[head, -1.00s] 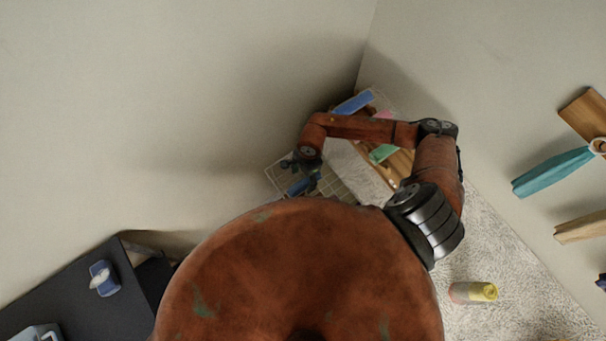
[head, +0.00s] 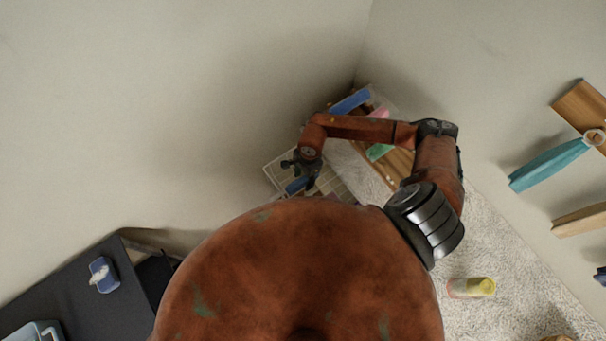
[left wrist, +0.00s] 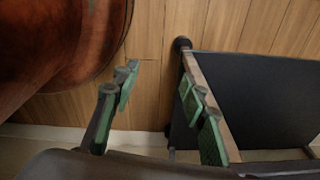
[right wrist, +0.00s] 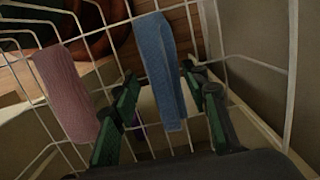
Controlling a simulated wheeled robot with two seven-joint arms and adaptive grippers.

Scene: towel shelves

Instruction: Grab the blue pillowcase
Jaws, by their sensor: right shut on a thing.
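The blue pillowcase (right wrist: 160,70) is a folded strip of blue cloth at the white wire basket, between the fingers of my right gripper (right wrist: 158,80) in the right wrist view. My right gripper is shut on it; the cloth still lies at the wires. In the head view, my right gripper (head: 304,170) is at the basket, with the blue cloth (head: 296,185) partly hidden below it. My left gripper (left wrist: 160,80) is open and empty in the left wrist view, beside a dark-topped piece of furniture.
A pink cloth (right wrist: 68,95) hangs on the wire basket (right wrist: 98,32), left of the blue one. Another blue cloth (head: 351,102) and a green one (head: 380,151) lie on the corner shelf. A yellow-capped bottle (head: 472,287) is at lower right. A dark cabinet (head: 75,305) stands at left.

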